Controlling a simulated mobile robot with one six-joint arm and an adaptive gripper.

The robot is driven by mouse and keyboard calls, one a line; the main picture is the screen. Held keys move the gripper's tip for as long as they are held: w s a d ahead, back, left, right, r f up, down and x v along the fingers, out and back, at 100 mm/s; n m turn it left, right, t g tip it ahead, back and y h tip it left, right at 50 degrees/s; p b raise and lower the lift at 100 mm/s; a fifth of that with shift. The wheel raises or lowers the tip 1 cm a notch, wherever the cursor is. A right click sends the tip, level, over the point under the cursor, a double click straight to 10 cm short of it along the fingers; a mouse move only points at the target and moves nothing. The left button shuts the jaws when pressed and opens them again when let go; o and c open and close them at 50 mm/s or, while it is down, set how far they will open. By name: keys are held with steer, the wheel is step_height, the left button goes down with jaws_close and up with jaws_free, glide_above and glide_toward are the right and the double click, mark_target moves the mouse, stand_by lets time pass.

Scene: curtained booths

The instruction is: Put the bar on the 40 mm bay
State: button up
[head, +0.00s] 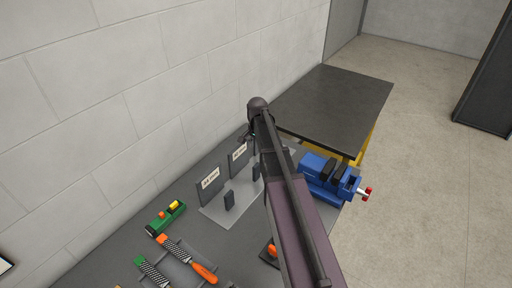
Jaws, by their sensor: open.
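A grey base plate (211,211) on the workbench bears upright dark panels with white labels. One labelled panel (210,186) is at the near left, and another (238,157) is farther back. The label text is too small to read surely, so I cannot tell which bay is the 40 mm one. Small dark blocks stand before the panels, one near (229,200) and one farther (256,172). I cannot pick out the bar surely. My gripper (249,134) is open, above the far part of the plate and mostly hidden by my arm.
A blue vise (318,172) stands right of my arm. A bare dark table (335,105) stands behind. A white block wall borders the bench's left.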

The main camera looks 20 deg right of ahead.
steer(key=shift+r, duration=0.3)
stand_by(0.5)
steer(key=s+a+n, duration=0.5)
steer(key=s+a, duration=0.2)
steer(key=s, duration=0.3)
steer(key=s+a+n, duration=0.6)
steer(key=s+a, duration=0.2)
steer(key=s, duration=0.3)
steer(key=shift+a, duration=0.15)
step_height(320, 180, down, 8)
steer(key=b, duration=0.7)
steer(key=shift+b, duration=0.35)
steer(key=shift+r, duration=0.1)
